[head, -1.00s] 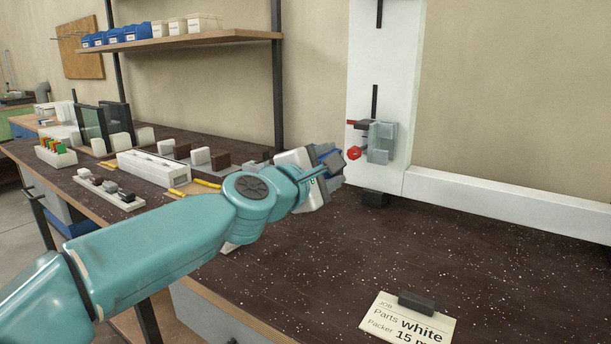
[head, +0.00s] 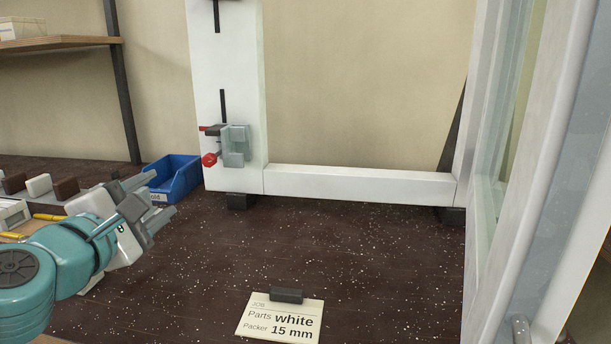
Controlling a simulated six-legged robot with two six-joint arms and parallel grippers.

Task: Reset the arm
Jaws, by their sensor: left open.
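My left arm comes in from the left edge of the head view. It is teal, with a white and grey gripper (head: 158,199) at its end. The gripper is open, with nothing seen between its fingers, and it is above the dark speckled bench (head: 320,250). In the picture it lies just in front of a blue bin (head: 174,180) and partly covers it. My right gripper is not in view.
A white frame (head: 350,184) stands on black blocks at the back, with a grey clamp with red parts (head: 232,146) on its left post. A job card (head: 281,319) reading "Parts white, Packer 15 mm" lies in front. A glazed white panel (head: 540,180) stands right. The bench middle is clear.

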